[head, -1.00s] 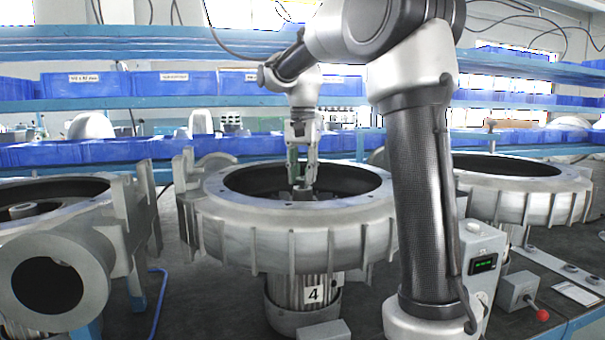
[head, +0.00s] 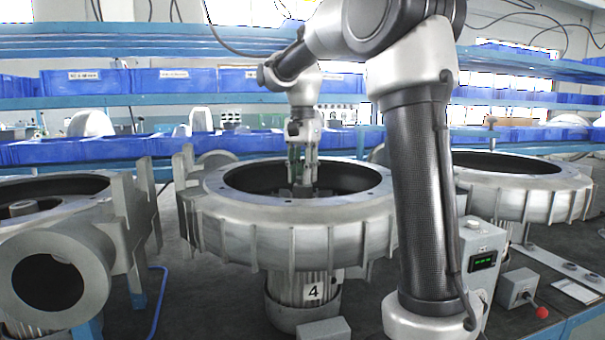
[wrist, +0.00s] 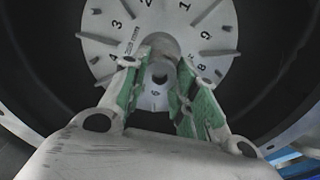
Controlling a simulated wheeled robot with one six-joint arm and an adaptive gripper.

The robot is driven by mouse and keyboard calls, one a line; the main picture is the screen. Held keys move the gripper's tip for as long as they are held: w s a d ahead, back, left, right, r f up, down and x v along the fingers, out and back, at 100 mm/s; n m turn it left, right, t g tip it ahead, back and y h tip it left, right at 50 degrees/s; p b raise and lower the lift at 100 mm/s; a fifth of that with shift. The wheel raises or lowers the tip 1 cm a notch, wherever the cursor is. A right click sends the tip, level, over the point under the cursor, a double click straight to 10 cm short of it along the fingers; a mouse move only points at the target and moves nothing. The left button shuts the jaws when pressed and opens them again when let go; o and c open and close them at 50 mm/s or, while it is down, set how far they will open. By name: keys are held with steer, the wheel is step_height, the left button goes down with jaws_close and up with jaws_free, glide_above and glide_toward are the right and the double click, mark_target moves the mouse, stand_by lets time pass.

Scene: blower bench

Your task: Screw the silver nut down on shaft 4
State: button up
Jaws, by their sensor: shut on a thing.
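The blower housing marked 4 (head: 300,240) stands in the middle of the head view, with its motor below. My gripper (head: 302,190) points straight down into the open top of this housing. In the wrist view my gripper (wrist: 160,78) has its green-padded fingers closed around the silver nut (wrist: 160,70) at the centre, on shaft 4. The fingers hide much of the nut, and how far down it sits cannot be told.
Another blower housing (head: 60,275) stands at the left and one (head: 525,190) at the right. A control box with a green display (head: 483,262) and a small box with a red knob (head: 520,292) stand at the right. The housing wall surrounds my gripper.

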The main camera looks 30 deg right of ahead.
steer(key=m, duration=0.9)
steer(key=shift+m, duration=0.3)
steer(key=m, duration=0.5)
steer(key=shift+m, duration=0.3)
steer(key=m, duration=0.4)
steer(key=o, duration=0.8)
